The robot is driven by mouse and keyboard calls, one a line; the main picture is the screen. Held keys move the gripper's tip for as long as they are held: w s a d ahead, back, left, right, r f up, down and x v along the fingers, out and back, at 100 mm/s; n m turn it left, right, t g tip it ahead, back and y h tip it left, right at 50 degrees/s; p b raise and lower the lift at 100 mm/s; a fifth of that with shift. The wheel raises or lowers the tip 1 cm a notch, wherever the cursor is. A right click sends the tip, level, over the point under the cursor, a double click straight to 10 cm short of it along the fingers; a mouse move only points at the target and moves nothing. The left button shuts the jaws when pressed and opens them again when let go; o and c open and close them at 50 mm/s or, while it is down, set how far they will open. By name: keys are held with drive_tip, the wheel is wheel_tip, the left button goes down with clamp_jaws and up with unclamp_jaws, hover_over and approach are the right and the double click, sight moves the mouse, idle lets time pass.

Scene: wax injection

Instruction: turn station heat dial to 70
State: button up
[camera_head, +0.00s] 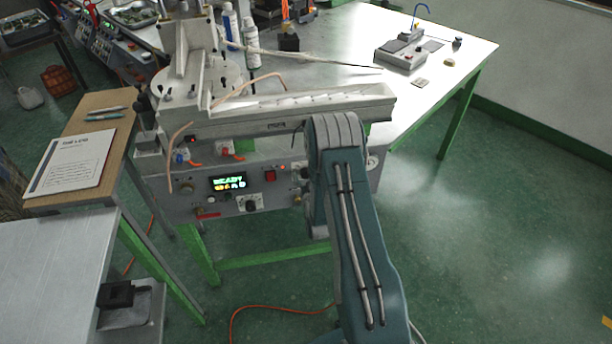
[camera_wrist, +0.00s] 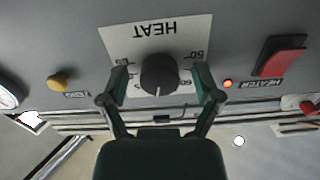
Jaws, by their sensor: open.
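The heat dial (camera_wrist: 160,74) is a round black knob on a white plate marked HEAT (camera_wrist: 157,30), seen upside down in the wrist view. Its white pointer line points down in that view. A 50 mark is readable at the right; the other marks are small or partly covered by the fingers. My gripper (camera_wrist: 161,82) is open, with one finger on each side of the knob. I cannot tell whether either finger touches it. In the head view the dial and gripper are mostly hidden by my arm beside the station panel (camera_head: 170,206).
A red heater switch (camera_wrist: 283,55) and a lit orange lamp (camera_wrist: 228,84) sit right of the dial in the wrist view. A yellow knob (camera_wrist: 62,80) is at its left. The head view shows a lit READY display (camera_head: 228,183) and another black knob (camera_head: 251,205).

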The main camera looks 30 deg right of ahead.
drive_tip(key=shift+s, duration=0.15)
drive_tip(key=v, duration=1.1)
drive_tip(key=shift+s+a, duration=0.2)
drive_tip(key=shift+s, duration=0.15)
drive_tip(key=shift+f, duration=0.1)
